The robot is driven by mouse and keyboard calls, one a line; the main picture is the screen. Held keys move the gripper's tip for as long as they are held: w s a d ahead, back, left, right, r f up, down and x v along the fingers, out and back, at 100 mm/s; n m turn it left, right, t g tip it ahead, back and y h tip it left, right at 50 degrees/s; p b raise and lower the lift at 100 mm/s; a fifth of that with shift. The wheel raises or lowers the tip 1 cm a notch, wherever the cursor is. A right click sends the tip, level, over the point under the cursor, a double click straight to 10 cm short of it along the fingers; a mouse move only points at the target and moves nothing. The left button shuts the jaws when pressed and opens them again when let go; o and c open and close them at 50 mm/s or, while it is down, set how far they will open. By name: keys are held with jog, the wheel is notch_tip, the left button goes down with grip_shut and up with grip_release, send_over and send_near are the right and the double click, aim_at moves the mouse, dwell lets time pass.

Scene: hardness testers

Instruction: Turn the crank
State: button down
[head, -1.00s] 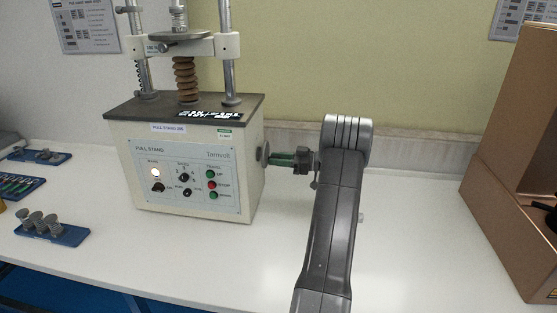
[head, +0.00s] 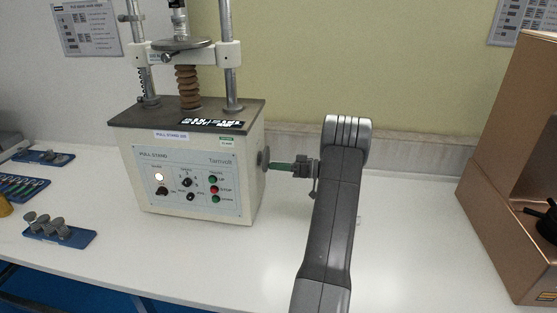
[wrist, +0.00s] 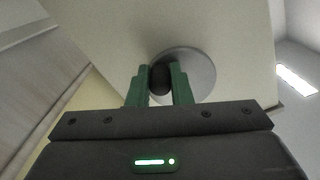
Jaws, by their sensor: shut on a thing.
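The crank is a grey disc (head: 263,160) on the right side wall of the white pull stand (head: 190,178). In the wrist view the disc (wrist: 201,72) has a dark knob (wrist: 160,80) standing out from it, left of its middle. My gripper (head: 270,166) reaches the disc from the right, its green fingers level. In the wrist view my gripper (wrist: 160,76) has a finger on each side of the knob and is shut on it. The knob is hidden by the fingers in the head view.
A blue tray (head: 84,241) with grey metal pieces lies at the left, with other blue trays behind it. A large brown box (head: 490,210) stands at the right. The white bench (head: 410,235) is clear between my arm and the box.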

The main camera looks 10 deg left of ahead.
jog(key=shift+s+m+p, duration=0.3)
jog(key=shift+m+p, duration=0.4)
jog(key=shift+m, duration=0.3)
jog(key=shift+f, duration=0.1)
jog(key=c, duration=1.3)
grip_release()
jog(key=d+b, duration=0.2)
jog(key=d, duration=1.1)
jog(key=shift+d, duration=0.4)
jog(key=shift+a, duration=0.1)
